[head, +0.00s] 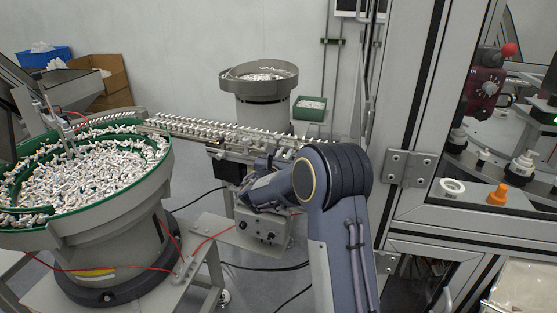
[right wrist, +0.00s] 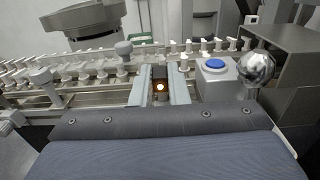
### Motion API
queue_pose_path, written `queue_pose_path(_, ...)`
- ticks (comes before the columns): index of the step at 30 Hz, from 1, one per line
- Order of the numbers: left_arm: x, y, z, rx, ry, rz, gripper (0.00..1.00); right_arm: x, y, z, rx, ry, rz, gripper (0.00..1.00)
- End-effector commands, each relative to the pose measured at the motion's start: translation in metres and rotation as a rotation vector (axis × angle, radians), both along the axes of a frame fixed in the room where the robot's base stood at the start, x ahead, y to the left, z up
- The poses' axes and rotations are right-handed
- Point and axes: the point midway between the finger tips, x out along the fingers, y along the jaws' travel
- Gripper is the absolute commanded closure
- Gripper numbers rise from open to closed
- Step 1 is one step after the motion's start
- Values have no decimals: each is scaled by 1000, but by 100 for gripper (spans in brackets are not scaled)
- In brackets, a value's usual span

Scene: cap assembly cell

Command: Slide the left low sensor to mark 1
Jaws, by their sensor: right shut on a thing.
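In the right wrist view, a small dark sensor (right wrist: 160,87) with a glowing orange light sits between the two pale fingers of my right gripper (right wrist: 160,74), which is shut on it. The sensor is at the near side of the linear feeder track (right wrist: 100,72). In the head view my right gripper (head: 252,178) is at the near side of the track (head: 228,133); its fingertips and the sensor are hard to make out there. Mark 1 cannot be made out in either view. My left gripper is not in view.
A bowl feeder (head: 90,175) full of white parts stands at the left, and another bowl (head: 259,75) stands behind the track. In the wrist view, a box with a blue button (right wrist: 214,64) and a shiny ball (right wrist: 256,67) are close to the right. A machine frame (head: 412,120) stands at the right.

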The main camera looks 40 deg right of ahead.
Motion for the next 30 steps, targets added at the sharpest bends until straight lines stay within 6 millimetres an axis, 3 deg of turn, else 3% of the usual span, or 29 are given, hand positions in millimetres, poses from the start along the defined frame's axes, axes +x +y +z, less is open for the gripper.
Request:
queue_pose_path(3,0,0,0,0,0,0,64,-2,-3,-1,0,4,-8,100)
queue_pose_path(4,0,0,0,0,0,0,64,-2,-3,-1,0,4,-9,84)
queue_pose_path(9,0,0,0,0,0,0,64,-2,-2,-1,-1,3,-7,64)
queue_pose_path(20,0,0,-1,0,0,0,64,-2,1,-1,0,2,-3,64)
queue_pose_path(30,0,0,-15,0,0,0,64,-32,45,-2,0,1,-2,64)
